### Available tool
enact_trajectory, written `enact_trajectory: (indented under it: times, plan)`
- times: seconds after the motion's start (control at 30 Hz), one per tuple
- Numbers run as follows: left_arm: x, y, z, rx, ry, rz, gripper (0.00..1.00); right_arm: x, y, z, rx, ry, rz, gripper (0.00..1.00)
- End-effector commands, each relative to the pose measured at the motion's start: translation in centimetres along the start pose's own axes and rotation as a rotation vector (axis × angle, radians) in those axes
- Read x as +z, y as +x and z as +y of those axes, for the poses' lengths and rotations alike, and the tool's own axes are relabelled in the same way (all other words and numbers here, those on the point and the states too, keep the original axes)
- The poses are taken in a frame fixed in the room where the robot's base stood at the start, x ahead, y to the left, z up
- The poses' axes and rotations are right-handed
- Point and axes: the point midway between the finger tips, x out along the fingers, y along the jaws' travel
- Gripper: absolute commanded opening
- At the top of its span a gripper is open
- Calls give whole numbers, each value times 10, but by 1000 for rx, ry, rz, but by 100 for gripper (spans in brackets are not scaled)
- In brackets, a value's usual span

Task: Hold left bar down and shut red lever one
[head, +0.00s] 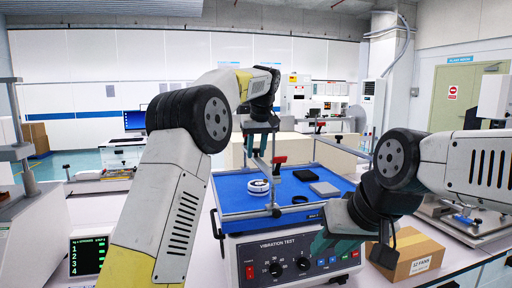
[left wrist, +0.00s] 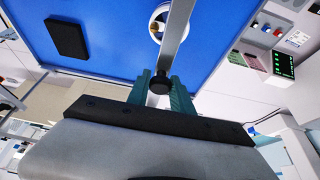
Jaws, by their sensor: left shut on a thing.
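The vibration tester (head: 290,262) has a blue top plate (head: 235,190), which also fills much of the left wrist view (left wrist: 100,35). A metal bar (head: 267,180) crosses the plate's left part, with a black knob (head: 276,212) at the front. My left gripper (head: 262,143) is at the bar's far end. In the left wrist view its teal fingers (left wrist: 163,92) are shut on the bar (left wrist: 178,30), near a black knob (left wrist: 173,83). One red lever (head: 279,160) stands behind the plate; another red piece (head: 320,123) is further back. My right gripper (head: 335,243) is before the tester's front; its opening is unclear.
A cardboard box (head: 412,255) stands at the right. A small green-text display (head: 88,255) stands at the left.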

Motion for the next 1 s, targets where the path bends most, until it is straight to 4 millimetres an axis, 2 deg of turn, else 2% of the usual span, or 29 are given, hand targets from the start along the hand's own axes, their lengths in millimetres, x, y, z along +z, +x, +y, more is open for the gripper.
enact_trajectory:
  times: [1.0]
  plan:
    - [20, 48, -1, -2, -1, -2, 0, 0, 0, 0, 0, 0, 0, 36]
